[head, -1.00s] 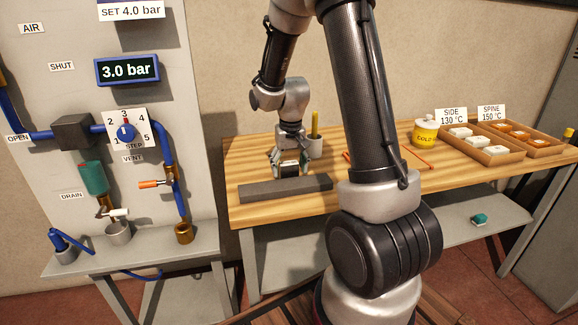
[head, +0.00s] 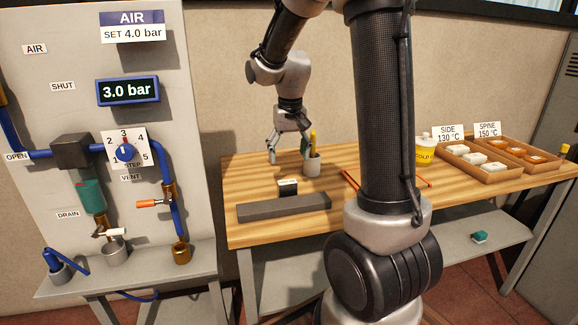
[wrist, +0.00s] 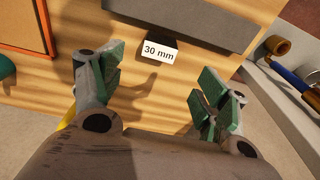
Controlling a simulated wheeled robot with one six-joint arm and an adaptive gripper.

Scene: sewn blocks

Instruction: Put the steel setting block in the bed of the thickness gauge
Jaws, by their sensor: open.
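A small dark block (head: 287,187) with a white label stands on the bench just behind a long dark grey bar (head: 285,207). In the wrist view the block's label (wrist: 159,50) reads 30 mm, and the block is close against or touching the bar (wrist: 200,20). I cannot tell which. My gripper (head: 288,157) is above and behind the block. Its green-padded fingers are spread wide and empty, and in the wrist view the gap between them (wrist: 158,78) shows bare wood and shadow. I cannot make out for certain which thing is the thickness gauge.
A cup (head: 312,166) with a yellow tool stands close to the gripper's right. An orange-edged frame (head: 390,182), a yellow-labelled pot (head: 425,150) and wooden trays (head: 478,168) lie further right. The air panel (head: 60,120) is at the left, reading 3.0 bar.

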